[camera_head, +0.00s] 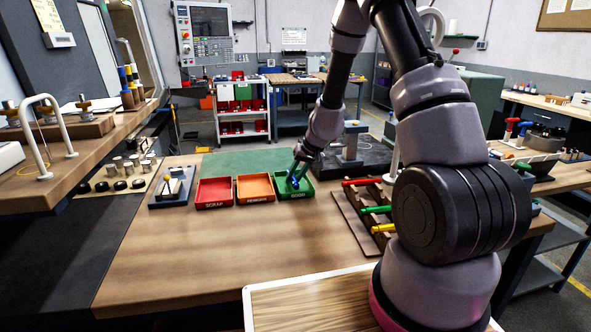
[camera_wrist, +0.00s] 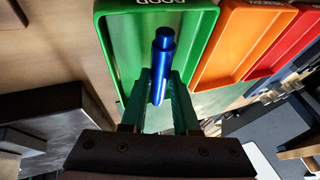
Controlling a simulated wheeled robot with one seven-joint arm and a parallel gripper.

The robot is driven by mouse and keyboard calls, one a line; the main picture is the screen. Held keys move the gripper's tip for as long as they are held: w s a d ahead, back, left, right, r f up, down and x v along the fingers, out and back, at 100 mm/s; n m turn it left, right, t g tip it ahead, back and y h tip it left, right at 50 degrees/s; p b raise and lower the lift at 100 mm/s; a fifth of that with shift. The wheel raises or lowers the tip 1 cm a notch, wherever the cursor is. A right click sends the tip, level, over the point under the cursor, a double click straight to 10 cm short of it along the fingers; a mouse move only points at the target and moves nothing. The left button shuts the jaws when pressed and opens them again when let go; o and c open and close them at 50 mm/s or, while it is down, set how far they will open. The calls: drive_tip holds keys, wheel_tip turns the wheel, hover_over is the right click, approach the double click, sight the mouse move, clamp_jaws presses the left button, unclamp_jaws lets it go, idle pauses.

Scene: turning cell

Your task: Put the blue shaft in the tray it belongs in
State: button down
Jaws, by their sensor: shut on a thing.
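The blue shaft (camera_wrist: 163,52) is between the fingers of my gripper (camera_wrist: 158,88), which is shut on it. The shaft is over the green tray (camera_wrist: 112,55), marked GOOD, and points along it. In the head view my gripper (camera_head: 298,170) reaches down into the space of the green tray (camera_head: 282,196), with the blue shaft (camera_head: 294,183) at its tips. I cannot tell whether the shaft touches the tray floor. The orange tray (camera_head: 256,200) and the red SCRAP tray (camera_head: 214,205) stand to its left; both look empty.
A wooden rack (camera_head: 350,222) with red, green and yellow-handled pieces lies right of the trays. A dark fixture (camera_head: 350,160) stands behind it. A small blue-grey stand (camera_head: 171,197) is left of the red tray. The bench front (camera_head: 220,255) is clear.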

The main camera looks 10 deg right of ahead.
drive_tip(key=shift+f, duration=0.35)
drive_tip(key=c, duration=0.6)
unclamp_jaws()
drive_tip(key=v, duration=1.1)
